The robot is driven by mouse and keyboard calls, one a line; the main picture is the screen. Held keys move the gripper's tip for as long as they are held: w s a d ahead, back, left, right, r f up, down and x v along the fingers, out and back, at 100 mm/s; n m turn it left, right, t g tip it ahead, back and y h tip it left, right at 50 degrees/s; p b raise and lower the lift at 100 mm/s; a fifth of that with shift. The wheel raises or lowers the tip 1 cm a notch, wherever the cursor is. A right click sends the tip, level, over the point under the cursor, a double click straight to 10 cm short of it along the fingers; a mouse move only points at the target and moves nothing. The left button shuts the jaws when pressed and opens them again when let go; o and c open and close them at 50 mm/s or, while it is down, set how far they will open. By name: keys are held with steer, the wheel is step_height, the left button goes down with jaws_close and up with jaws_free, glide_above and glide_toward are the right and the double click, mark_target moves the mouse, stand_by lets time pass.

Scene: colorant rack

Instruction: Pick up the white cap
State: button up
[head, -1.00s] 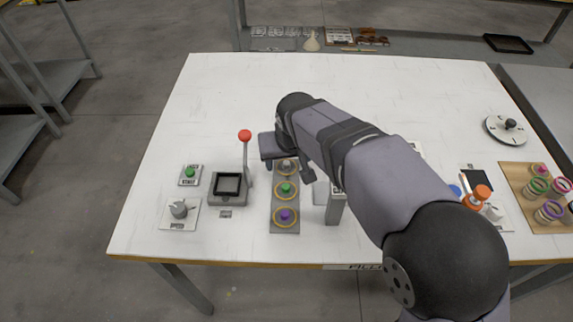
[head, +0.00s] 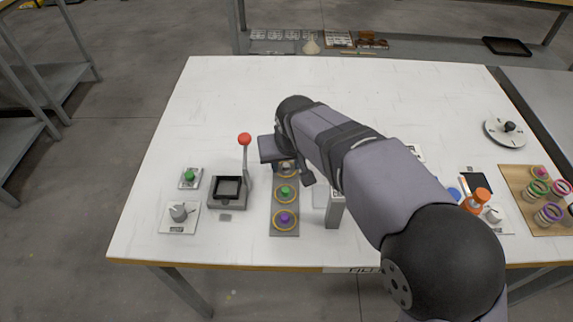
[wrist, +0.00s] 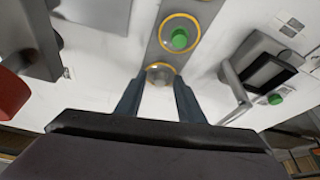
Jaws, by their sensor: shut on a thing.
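The rack (head: 285,233) is a grey strip on the white table, with caps standing in yellow rings in a row. The white cap (head: 287,168) is at the far end, mostly covered by my gripper (head: 284,162) in the head view. In the wrist view, my gripper (wrist: 158,88) has its two fingers on either side of the white cap (wrist: 159,69), shut on it. The cap looks to be still at its ring; any gap below it cannot be told. The green cap (head: 286,191) and purple cap (head: 285,217) stand nearer the front edge.
A lever with a red knob (head: 244,139) rises close left of the rack. A grey upright block (head: 335,211) stands close to its right. A green button (head: 188,175) and a dial (head: 179,211) sit further left. The table's back left is clear.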

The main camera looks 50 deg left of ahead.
mark_target(287, 167)
step_height(287, 167, up, 10)
steer(key=f, duration=0.1)
steer(key=w+d+r+m+t+h+p, duration=0.15)
steer(key=w+d+r+p, duration=0.25)
steer(key=w+d+p, duration=0.45)
steer(key=w+d+r+m+p, duration=0.35)
steer(key=w+d+p, duration=0.25)
steer(key=w+d, duration=0.4)
steer(key=d+r+m+p, duration=0.25)
steer(key=d+p, duration=0.45)
steer(key=d, duration=0.6)
steer(key=d+r+m+p, duration=0.1)
steer(key=d+r+p, duration=0.45)
steer(key=d, duration=0.85)
steer(key=s+a+f+n+g+b, duration=0.1)
steer(key=s+a+f+n+g, duration=0.1)
steer(key=a+f+n, duration=0.3)
steer(key=s+a+f+n+g+y, duration=0.1)
steer(key=s+a+f+n, duration=0.3)
steer(key=a+n, duration=0.4)
steer(key=s+a+f+n+g+y+b, duration=0.1)
steer(key=s+a+f+n+g, duration=0.2)
steer(key=a, duration=1)
step_height(287, 167, down, 3)
steer(key=n, duration=0.4)
steer(key=shift+a+n+b, duration=0.35)
steer(key=shift+a, duration=0.05)
